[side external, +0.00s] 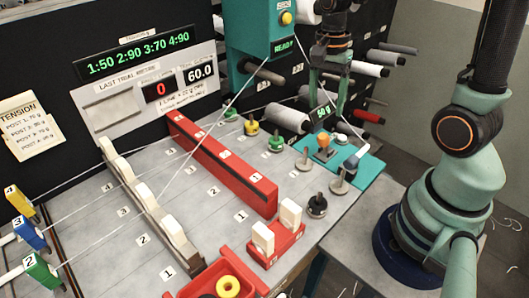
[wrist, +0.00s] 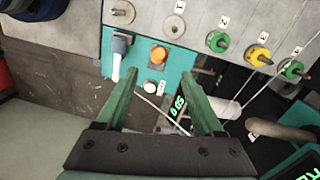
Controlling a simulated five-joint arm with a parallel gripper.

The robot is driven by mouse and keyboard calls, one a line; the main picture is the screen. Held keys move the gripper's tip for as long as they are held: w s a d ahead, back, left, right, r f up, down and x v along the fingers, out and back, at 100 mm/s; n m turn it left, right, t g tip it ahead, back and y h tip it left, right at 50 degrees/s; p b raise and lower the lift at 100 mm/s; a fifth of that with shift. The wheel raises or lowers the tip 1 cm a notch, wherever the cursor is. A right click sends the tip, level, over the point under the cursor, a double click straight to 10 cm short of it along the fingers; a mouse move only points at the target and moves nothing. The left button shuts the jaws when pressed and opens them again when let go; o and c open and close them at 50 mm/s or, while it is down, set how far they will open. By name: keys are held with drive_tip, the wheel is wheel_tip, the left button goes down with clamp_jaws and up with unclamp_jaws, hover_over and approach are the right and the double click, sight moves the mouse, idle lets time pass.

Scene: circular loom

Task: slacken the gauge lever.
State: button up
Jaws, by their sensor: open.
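The teal gauge panel (side external: 370,168) lies at the right end of the grey table; it also shows in the wrist view (wrist: 182,62). What looks like the gauge lever, a dark blue pivot with a white handle, is on this panel (side external: 352,162) and in the wrist view (wrist: 117,62). An orange knob (side external: 323,141) and a white button (wrist: 150,86) are beside it. A green display (side external: 322,112) reads about 50 g. My gripper (side external: 326,104) is open and empty above the panel's far side. In the wrist view its left fingertip is close to the lever's handle; contact cannot be told.
Green and yellow spools (side external: 252,127) are to the left. White rollers (side external: 290,119) project from the black wall behind. A long red bar (side external: 222,163) crosses the table, with white threads nearby.

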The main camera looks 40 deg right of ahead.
sight(324, 141)
drive_tip(key=f, duration=0.7)
drive_tip(key=s+f, duration=0.1)
drive_tip(key=f, duration=0.3)
drive_tip(key=shift+f, duration=0.3)
clamp_jaws()
drive_tip(key=shift+s, duration=0.1)
idle(0.9)
